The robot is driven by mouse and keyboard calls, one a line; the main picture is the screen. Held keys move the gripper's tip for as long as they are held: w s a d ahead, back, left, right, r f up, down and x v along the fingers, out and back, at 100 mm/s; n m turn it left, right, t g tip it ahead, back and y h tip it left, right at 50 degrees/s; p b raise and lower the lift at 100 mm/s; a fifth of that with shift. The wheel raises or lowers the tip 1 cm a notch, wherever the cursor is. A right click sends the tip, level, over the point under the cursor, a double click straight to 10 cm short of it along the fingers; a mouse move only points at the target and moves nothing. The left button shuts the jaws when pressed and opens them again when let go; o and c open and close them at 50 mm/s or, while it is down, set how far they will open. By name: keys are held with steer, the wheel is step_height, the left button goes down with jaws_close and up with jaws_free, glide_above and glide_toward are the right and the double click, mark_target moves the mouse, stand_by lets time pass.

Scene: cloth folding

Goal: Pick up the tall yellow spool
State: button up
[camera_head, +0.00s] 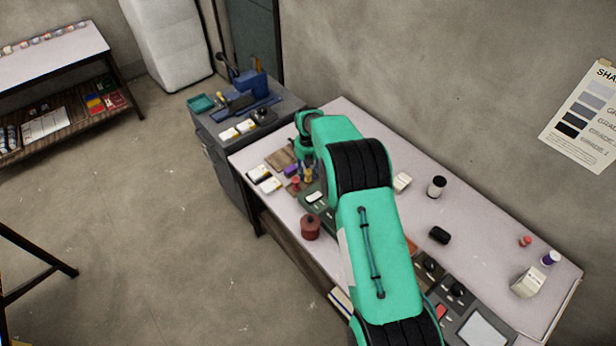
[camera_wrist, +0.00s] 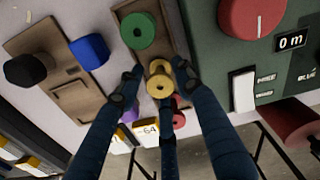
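The yellow spool (camera_wrist: 160,80) is seen from above in the wrist view, its round top with a centre hole facing the camera. My gripper (camera_wrist: 157,76) has dark blue fingers spread around it, one tip to the left, one to the right, and a third finger below. A gap shows at the left finger; contact on the right and below is not clear. In the head view my arm hides most of this area, and the yellow spool (camera_head: 309,175) shows only as a small patch beside it.
A green spool (camera_wrist: 138,30) stands close above the yellow one in the wrist view, and a red spool (camera_wrist: 175,112) below it. A blue spool (camera_wrist: 90,52) and a black spool (camera_wrist: 24,70) are at left. A dark green device (camera_wrist: 225,62) stands at right.

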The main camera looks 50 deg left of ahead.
mark_target(308, 172)
steer(key=c, duration=0.8)
steer(key=shift+r, duration=5.05)
